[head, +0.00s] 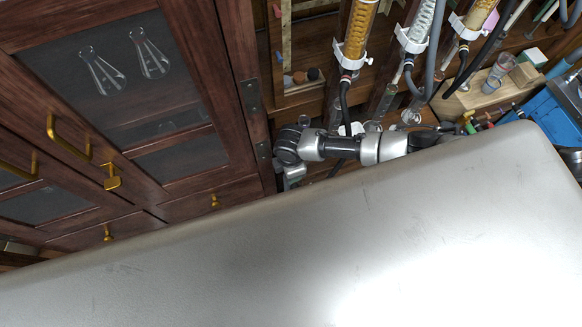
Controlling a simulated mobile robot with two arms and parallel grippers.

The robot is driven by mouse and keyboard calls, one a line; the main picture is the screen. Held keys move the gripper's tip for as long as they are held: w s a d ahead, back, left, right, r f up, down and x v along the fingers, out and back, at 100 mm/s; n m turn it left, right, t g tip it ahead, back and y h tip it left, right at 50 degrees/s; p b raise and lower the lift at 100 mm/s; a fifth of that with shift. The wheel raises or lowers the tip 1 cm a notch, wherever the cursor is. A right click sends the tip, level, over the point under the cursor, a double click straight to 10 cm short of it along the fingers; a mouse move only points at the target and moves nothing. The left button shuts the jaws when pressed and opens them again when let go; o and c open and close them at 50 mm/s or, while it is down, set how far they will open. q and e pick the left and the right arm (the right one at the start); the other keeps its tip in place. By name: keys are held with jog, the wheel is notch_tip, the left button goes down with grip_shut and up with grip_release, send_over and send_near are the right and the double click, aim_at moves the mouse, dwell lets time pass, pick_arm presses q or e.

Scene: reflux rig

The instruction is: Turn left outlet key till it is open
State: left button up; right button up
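An arm of mine, which seems to be the left, crosses the middle of the head view behind a large pale surface. Its dark end, likely my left gripper (428,137), points right. The fingers are too small and partly hidden, so I cannot tell whether they are open or hold anything. Small yellow, green and red parts (470,124) lie just right of it. I cannot tell whether one is the left outlet key. My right gripper does not show.
Glass columns with amber (357,30) and clear coils (420,25) hang at the top, with dark hoses below. A wooden cabinet (120,180) with brass handles fills the left. A beaker (492,83) and blue bin (552,112) are at right. The pale surface (300,260) covers the bottom.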

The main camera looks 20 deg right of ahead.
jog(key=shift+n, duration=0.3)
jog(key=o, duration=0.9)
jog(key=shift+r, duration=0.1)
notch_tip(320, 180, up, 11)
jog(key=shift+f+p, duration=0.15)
jog(key=shift+p, duration=0.35)
